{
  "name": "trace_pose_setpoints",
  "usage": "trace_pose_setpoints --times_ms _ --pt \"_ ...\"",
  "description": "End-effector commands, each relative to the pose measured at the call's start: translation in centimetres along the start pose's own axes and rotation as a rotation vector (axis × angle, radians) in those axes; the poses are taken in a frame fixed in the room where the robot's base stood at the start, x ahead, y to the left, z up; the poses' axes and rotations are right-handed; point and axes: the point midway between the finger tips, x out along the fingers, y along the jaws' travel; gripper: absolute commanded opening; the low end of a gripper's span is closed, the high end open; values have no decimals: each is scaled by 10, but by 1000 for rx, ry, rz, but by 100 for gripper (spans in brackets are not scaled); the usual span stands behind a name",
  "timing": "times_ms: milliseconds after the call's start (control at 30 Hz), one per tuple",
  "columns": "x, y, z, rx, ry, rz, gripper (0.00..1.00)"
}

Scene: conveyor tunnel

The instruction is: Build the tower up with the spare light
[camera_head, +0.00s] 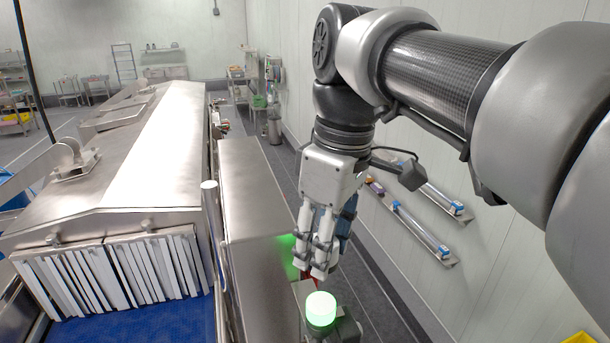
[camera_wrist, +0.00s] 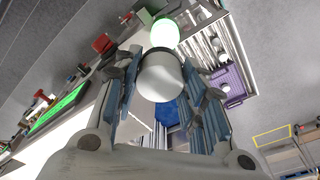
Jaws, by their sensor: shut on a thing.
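My gripper (camera_head: 316,270) points down beside the steel cabinet, just above a glowing green-white light (camera_head: 321,308). In the wrist view my gripper (camera_wrist: 162,70) is shut on a short cylinder, the spare light (camera_wrist: 160,82), with a pale side and a dark end. The spare light is unlit. In the head view I cannot make it out behind the fingers. The green light also shows in the wrist view (camera_wrist: 165,33), just past the spare light. The two look apart in the head view, but I cannot tell the exact gap.
The steel cabinet (camera_head: 258,205) stands close left of my gripper and carries a green reflection. Left of it is the conveyor tunnel (camera_head: 150,150) with a strip curtain (camera_head: 110,268) and blue belt (camera_head: 150,322). Wall shelves (camera_head: 415,225) are on the right.

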Motion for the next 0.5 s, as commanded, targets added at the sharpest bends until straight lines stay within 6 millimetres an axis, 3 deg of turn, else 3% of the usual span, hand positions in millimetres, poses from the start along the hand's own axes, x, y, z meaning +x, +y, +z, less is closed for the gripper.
trace_pose_setpoints --times_ms 267,500 --pt "14 0 2 1 1 1 0" --pt "41 0 5 1 1 1 0"
